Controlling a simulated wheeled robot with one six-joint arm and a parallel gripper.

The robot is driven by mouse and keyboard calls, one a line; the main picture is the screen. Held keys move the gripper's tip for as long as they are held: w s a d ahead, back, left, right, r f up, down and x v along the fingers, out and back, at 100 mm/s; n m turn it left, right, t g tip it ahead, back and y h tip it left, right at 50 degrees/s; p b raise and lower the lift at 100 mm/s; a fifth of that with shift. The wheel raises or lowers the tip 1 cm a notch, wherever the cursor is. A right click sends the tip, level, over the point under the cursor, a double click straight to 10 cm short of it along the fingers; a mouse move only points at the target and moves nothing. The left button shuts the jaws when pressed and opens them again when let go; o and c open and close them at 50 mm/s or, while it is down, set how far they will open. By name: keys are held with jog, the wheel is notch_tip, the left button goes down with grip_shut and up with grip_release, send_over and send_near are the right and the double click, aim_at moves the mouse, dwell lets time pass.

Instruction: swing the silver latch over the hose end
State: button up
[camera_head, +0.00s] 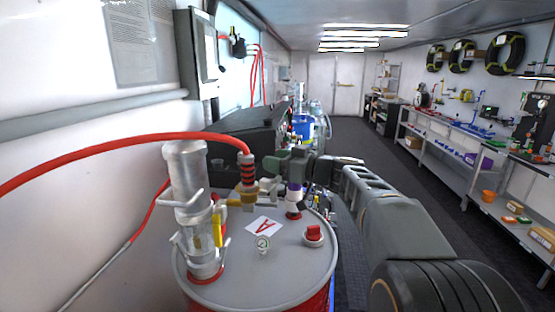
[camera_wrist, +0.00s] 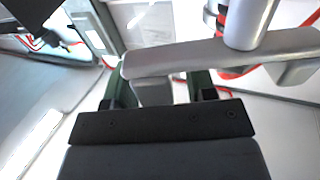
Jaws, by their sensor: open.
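The red hose (camera_head: 120,148) arches in from the left and ends in a red-and-black ribbed hose end (camera_head: 248,170) above a brass fitting (camera_head: 243,197) on the drum lid. In the wrist view a large silver bar, which looks like the silver latch (camera_wrist: 200,56), crosses in front of my gripper (camera_wrist: 160,88). A short silver part of it reaches down between the two dark green fingers. The fingers are open, one on each side; I cannot tell whether either touches it. In the head view my gripper (camera_head: 282,165) is just right of the hose end.

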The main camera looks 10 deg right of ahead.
jog(key=c, duration=0.9)
jog(key=shift+f, duration=0.1)
